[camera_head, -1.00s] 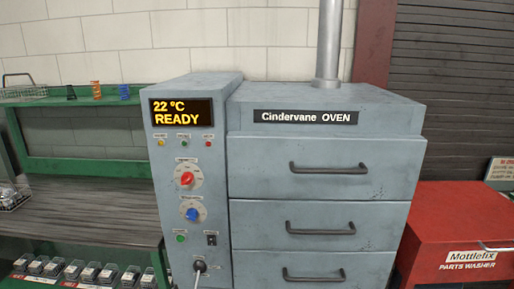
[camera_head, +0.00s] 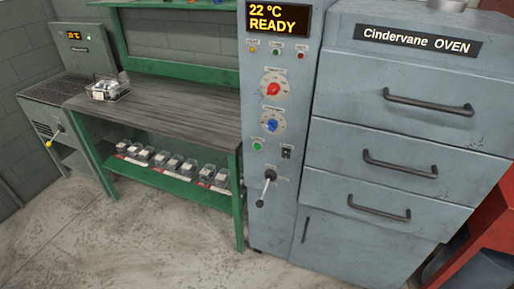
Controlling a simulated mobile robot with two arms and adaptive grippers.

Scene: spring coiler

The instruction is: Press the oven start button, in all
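The grey oven (camera_head: 400,75), labelled "Cindervane OVEN", stands in the right half of the head view. Its control column has a display (camera_head: 278,18) reading "22 °C READY". Below are small indicator lamps, a red knob (camera_head: 273,89) and a blue knob (camera_head: 272,125). A round green button (camera_head: 257,146) sits under the blue knob, beside a black switch (camera_head: 287,152). The labels by the button are too small to read. Neither of my grippers is in view.
A green workbench (camera_head: 165,110) stands left of the oven, with a wire basket (camera_head: 108,90) on top and several small boxes (camera_head: 165,160) on its shelf. A grey machine (camera_head: 78,55) is at far left. The red parts washer (camera_head: 480,240) is at right. Floor in front is clear.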

